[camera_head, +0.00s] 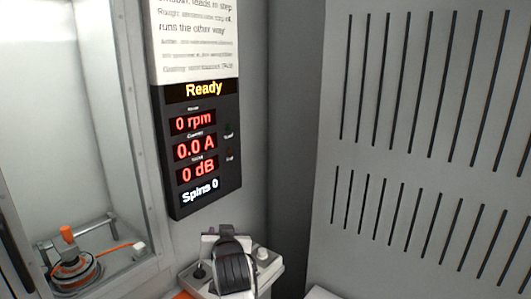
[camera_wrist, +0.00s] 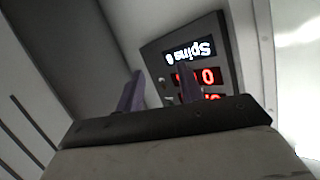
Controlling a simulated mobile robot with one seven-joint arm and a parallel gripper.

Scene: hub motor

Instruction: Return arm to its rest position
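My gripper (camera_wrist: 160,72) shows in the wrist view with its two purple-grey fingers apart and nothing visible between them. It points toward the dark display panel (camera_wrist: 230,60), which appears upside down there. In the head view, a grey and black part that looks like my arm's end stands at the bottom centre, in front of a small grey console (camera_head: 270,272). The display panel (camera_head: 178,205) reads "Ready", 0 rpm, 0.0 A, 0 dB and "Spins 0".
A motor-like round device (camera_head: 75,268) with orange parts and an orange cable sits behind the framed opening at left. The console has a white knob (camera_head: 263,254) and a dark knob (camera_head: 198,271). A slotted grey wall (camera_head: 420,160) fills the right.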

